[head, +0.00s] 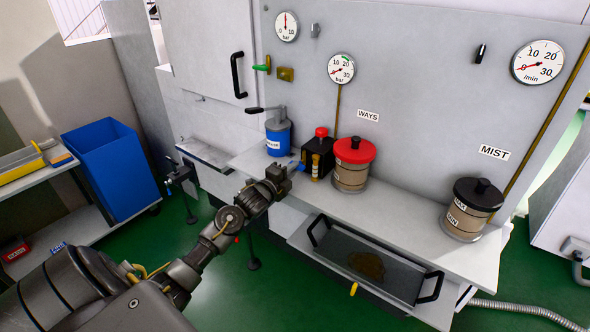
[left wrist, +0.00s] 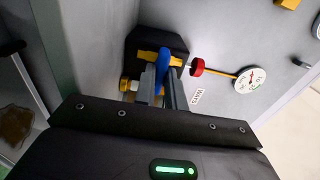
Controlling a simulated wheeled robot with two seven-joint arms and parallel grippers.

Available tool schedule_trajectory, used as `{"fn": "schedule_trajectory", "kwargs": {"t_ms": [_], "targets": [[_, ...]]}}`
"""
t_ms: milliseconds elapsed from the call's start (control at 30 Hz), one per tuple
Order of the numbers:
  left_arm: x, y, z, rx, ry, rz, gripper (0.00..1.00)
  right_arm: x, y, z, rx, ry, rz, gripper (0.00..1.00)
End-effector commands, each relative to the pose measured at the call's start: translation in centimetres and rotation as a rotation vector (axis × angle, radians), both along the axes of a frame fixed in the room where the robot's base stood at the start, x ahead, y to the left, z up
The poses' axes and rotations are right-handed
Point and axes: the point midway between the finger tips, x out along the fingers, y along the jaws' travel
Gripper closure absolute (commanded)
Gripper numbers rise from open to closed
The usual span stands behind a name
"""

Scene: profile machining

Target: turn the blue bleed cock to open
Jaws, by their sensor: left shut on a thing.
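The blue bleed cock (head: 293,164) shows as a small blue lever on the front of a black block (head: 317,158) with a red cap and brass fittings, on the grey shelf. In the left wrist view the blue lever (left wrist: 162,62) stands between the two fingers, across a brass bar on the black block (left wrist: 136,42). My left gripper (head: 283,176) reaches in from the lower left and is shut on the lever. In the left wrist view its fingers (left wrist: 164,88) flank the lever, whose lower part is hidden between them. My right gripper is not in view.
A blue hand-lever can (head: 278,138) stands left of the block, and a red-lidded reservoir (head: 353,165) close on its right. A black-lidded reservoir (head: 471,209) stands farther right. A drip tray (head: 367,262) with handles sits below the shelf. Gauges are on the panel behind.

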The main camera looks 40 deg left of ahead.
Motion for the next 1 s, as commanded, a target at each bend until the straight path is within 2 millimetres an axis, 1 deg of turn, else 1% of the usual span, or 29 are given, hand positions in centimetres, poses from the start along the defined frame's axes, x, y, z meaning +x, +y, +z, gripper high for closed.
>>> {"fn": "schedule_trajectory", "kwargs": {"t_ms": [167,267,500,700,1000], "targets": [[0.0,0.0,0.0,-0.005,0.001,0.000,1.00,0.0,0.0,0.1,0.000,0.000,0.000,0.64],[0.0,0.0,0.1,-0.046,0.001,0.001,1.00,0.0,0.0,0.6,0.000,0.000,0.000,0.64],[0.0,0.0,0.2,-0.241,-0.002,0.001,1.00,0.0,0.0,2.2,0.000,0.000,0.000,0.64],[0.0,0.0,0.1,-0.372,-0.006,0.002,1.00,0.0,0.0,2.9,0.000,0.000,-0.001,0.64],[-0.1,0.0,-0.1,-0.402,-0.007,0.001,1.00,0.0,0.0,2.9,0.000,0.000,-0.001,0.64]]}}
